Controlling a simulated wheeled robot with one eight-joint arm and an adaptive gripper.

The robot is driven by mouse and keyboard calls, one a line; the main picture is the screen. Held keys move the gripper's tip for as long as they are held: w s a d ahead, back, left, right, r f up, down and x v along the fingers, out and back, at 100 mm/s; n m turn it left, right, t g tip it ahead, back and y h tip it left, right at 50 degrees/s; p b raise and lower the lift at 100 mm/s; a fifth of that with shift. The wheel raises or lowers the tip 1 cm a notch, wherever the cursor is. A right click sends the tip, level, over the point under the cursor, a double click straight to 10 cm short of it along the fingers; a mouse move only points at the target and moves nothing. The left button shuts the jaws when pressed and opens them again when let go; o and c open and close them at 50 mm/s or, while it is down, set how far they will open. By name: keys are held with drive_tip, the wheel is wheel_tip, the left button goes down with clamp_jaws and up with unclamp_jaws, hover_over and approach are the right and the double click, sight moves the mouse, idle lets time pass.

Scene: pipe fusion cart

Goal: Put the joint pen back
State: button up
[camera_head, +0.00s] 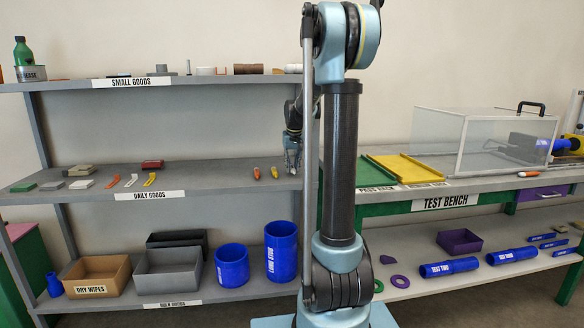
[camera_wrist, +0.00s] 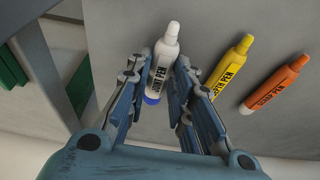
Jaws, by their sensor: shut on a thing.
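The joint pen (camera_wrist: 160,75) is white with a blue end and bears the words JOINT PEN in the wrist view. My gripper (camera_wrist: 164,66) is shut on it, with one finger on each side of its body. The white tip points away from the palm. In the head view my gripper (camera_head: 291,160) is low at the right end of the daily goods shelf (camera_head: 215,178). I cannot make out the joint pen there, nor tell whether it touches the shelf.
A yellow pen (camera_wrist: 231,66) and an orange pen (camera_wrist: 275,84) lie to the right of the joint pen in the wrist view. The test bench (camera_head: 400,204) with a clear box (camera_head: 470,140) stands to the right. Some bare shelf lies left of the pens.

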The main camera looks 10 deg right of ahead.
sight(293, 169)
drive_tip(key=shift+f, duration=0.5)
drive_tip(key=o, duration=0.8)
drive_tip(key=shift+o, duration=0.2)
drive_tip(key=shift+r, duration=0.15)
drive_tip(key=shift+r, duration=0.3)
drive_tip(key=v, duration=0.5)
drive_tip(key=shift+s+r, duration=0.2)
drive_tip(key=s+f, duration=0.3)
drive_tip(key=s, duration=1.1)
drive_tip(key=s+f, duration=0.3)
drive_tip(key=s, duration=1.1)
drive_tip(key=s+f+g, duration=0.1)
drive_tip(key=s+f, duration=1)
drive_tip(key=s, duration=0.2)
drive_tip(key=shift+s+a+f, duration=0.2)
drive_tip(key=shift+s, duration=0.15)
